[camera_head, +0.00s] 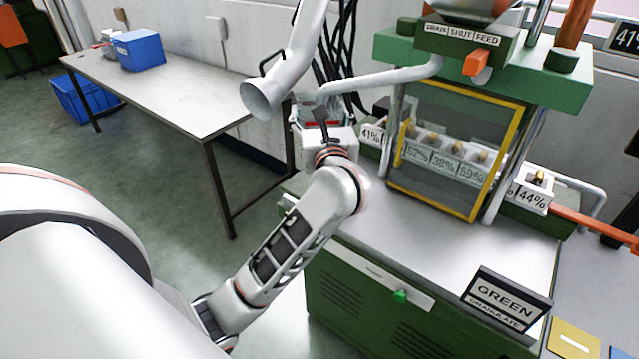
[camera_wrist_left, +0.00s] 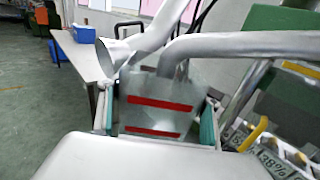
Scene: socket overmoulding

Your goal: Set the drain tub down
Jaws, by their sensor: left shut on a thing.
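The drain tub, a grey see-through tub with red stripes (camera_wrist_left: 160,119), is between the teal-padded fingers of my left gripper (camera_wrist_left: 159,104) in the left wrist view. My left gripper is shut on it. In the head view my left gripper (camera_head: 322,128) is beside the left side of the green machine, above its bench. Only a small part of the tub shows there, behind the gripper. The wide mouth of a grey pipe (camera_head: 262,100) is close to the tub's upper left. The tub's base and contents are hidden. My right gripper is not in view.
The green machine (camera_head: 545,68) has an orange lever (camera_head: 482,62) and a yellow-framed guard (camera_head: 424,205). A GREEN granulate sign (camera_head: 505,298) stands on the bench front. A grey table (camera_head: 190,95) holds a blue bin (camera_head: 139,50); its near part is clear. Black cables hang behind the gripper.

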